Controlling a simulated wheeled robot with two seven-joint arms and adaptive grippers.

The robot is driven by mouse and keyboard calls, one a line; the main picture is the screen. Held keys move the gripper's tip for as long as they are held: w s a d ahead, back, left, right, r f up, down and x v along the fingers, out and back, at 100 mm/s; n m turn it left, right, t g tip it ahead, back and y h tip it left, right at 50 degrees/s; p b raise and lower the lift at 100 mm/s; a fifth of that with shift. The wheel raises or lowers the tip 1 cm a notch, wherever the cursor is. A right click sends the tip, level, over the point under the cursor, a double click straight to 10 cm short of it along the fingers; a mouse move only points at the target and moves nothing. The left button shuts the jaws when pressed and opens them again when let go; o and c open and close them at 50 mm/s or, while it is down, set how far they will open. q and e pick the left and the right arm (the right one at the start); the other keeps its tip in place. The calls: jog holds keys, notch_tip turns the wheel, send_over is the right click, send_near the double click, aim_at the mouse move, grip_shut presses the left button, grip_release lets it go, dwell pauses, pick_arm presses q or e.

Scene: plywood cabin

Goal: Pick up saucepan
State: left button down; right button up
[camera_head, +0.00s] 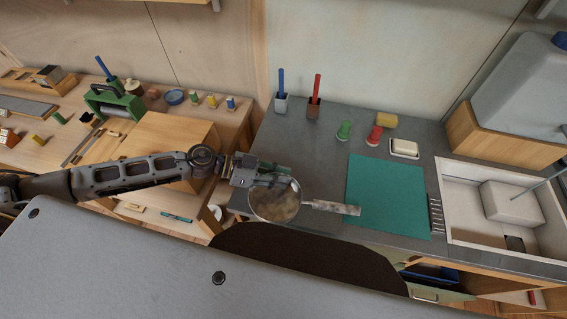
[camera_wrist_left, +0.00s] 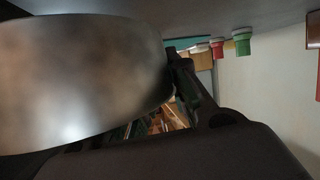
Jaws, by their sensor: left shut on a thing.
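A metal saucepan (camera_head: 274,204) with a long grey handle is in the head view, near the front left edge of the grey counter. Its handle points right toward a green mat. My left gripper (camera_head: 275,177) reaches in from the left and is shut on the saucepan at the far left part of its rim. In the left wrist view the shiny side of the saucepan (camera_wrist_left: 80,85) fills the left part, close to the gripper's fingers (camera_wrist_left: 180,90). Whether the saucepan touches the counter cannot be told. My right gripper is not in view.
The green mat (camera_head: 388,196) lies right of the saucepan, beside a sink (camera_head: 490,225). A green shaker (camera_head: 344,130), a red shaker (camera_head: 374,135) and a butter dish (camera_head: 404,148) stand behind it. A wooden box (camera_head: 170,145) is on the left bench.

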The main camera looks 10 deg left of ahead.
aim_at(276, 199)
pick_arm(q)
jog(key=shift+s, duration=2.5)
jog(key=shift+s, duration=0.15)
